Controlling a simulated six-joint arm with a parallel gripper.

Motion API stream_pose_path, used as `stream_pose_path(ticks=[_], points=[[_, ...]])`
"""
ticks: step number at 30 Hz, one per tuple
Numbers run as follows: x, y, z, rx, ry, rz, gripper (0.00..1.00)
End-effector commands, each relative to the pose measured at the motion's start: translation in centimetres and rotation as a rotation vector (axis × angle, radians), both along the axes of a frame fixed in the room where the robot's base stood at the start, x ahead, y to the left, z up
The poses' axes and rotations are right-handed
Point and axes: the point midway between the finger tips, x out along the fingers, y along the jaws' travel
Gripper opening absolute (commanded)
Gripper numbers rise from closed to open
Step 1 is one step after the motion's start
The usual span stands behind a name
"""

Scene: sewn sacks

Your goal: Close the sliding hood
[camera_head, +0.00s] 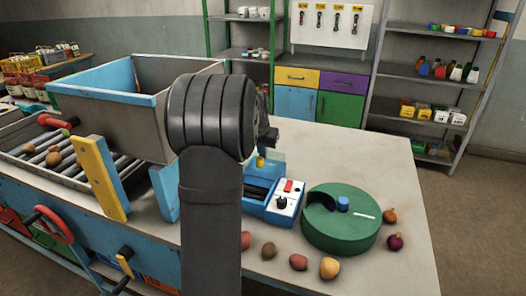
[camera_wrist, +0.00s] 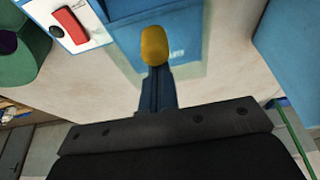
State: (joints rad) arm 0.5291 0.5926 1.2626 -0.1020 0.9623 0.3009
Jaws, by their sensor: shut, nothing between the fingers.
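A blue machine (camera_head: 258,207) with a white control panel (camera_head: 289,197), red switch and black knob stands on the table, partly hidden by my arm. In the wrist view its panel (camera_wrist: 78,22) is at the upper left. A blue part with a pale, see-through-looking edge (camera_wrist: 118,68) lies beyond my fingers and may be the sliding hood; how far it stands open I cannot tell. My gripper (camera_wrist: 155,48) is shut and empty, its yellow fingertips over this part. In the head view the yellow tips (camera_head: 260,162) show just behind the machine's panel. Contact is not clear.
A green round drum (camera_head: 340,232) stands right of the machine, with several potatoes and onions (camera_head: 329,268) around it. A roller conveyor (camera_head: 50,150) and a large grey-blue hopper (camera_head: 140,95) stand left.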

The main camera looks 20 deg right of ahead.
Motion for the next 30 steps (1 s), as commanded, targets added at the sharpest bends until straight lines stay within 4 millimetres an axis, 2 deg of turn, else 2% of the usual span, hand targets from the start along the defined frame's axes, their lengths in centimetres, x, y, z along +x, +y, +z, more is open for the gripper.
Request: stream_pose_path(ticks=[5, 12, 18, 30], points=[[-1.4, 1.5, 0.1, 0.0, 0.001, 0.001, 0.0], [-5.0, 5.1, 0.1, 0.0, 0.0, 0.001, 0.0], [-7.2, 7.2, 0.1, 0.0, 0.0, 0.0, 0.0], [-8.1, 8.0, -0.2, 0.006, 0.009, -0.001, 0.0]])
